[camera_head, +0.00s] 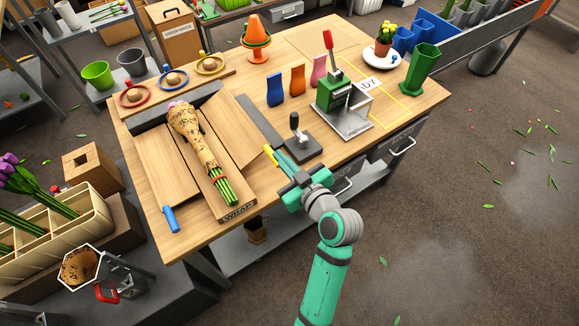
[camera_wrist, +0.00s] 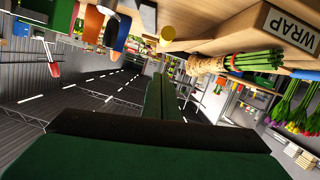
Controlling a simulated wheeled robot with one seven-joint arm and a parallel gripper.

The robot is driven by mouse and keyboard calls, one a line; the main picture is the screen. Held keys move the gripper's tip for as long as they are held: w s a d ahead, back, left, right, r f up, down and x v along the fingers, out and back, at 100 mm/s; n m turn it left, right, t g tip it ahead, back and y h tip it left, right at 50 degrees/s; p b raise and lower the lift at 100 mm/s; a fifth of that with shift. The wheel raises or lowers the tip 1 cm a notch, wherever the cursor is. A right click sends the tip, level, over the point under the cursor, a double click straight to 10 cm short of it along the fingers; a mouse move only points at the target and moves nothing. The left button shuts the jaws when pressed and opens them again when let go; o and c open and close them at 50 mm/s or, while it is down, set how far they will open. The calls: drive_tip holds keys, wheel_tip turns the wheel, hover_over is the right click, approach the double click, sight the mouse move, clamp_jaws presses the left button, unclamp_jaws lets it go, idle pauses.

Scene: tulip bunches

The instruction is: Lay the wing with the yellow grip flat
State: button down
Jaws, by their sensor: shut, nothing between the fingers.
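The wrap station on the table has a middle bed labelled WRAP (camera_head: 237,214), with a paper-wrapped bouquet (camera_head: 195,140) lying along it, stems toward the front. The right wooden wing (camera_head: 228,132) is beside the bouquet; its exact tilt is hard to judge. The yellow grip (camera_head: 268,151) shows near its front right corner, and a yellow round end shows in the wrist view (camera_wrist: 168,33). The left wing (camera_head: 163,168) has a blue grip (camera_head: 170,218). My gripper (camera_head: 279,156) is shut and empty, its tips close beside the yellow grip; contact cannot be told.
A black-knobbed grey block (camera_head: 298,140) stands just right of my fingers. A green press with a red lever (camera_head: 332,90) is behind it. Blue, orange and pink holders (camera_head: 297,80) stand further back.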

drive_tip(key=x, duration=0.3)
drive_tip(key=shift+w+a, duration=0.15)
drive_tip(key=f, duration=0.2)
drive_tip(key=shift+w+f, duration=0.25)
drive_tip(key=shift+d+f, duration=0.35)
drive_tip(key=shift+f, duration=0.25)
drive_tip(key=shift+s+a+f, duration=0.1)
drive_tip(key=shift+f, duration=0.1)
drive_tip(key=shift+a, duration=0.1)
